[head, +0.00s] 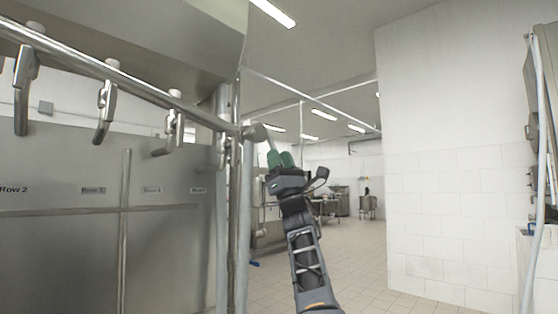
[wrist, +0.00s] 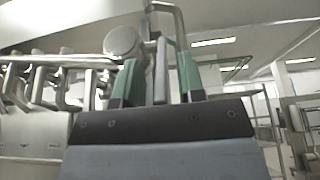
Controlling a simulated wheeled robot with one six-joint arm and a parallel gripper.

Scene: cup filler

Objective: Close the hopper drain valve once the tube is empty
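A steel pipe (head: 150,88) slopes down to the right and ends in a round cap (head: 254,132), which also shows in the wrist view (wrist: 124,42). A thin grey lever (head: 271,143) hangs at this end. My gripper (head: 279,157) has green fingers and is just right of and below the cap. In the wrist view, the lever (wrist: 160,72) stands between the two fingers, with gaps visible on both sides. The gripper looks open around it. Whether a finger touches the lever is unclear. No see-through tube and no liquid can be made out.
Several other valve handles (head: 105,112) hang along the pipe to the left. Below them is a large steel panel (head: 60,215) with row labels. A vertical steel post (head: 236,220) stands left of my arm. Tiled floor (head: 360,290) is open to the right.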

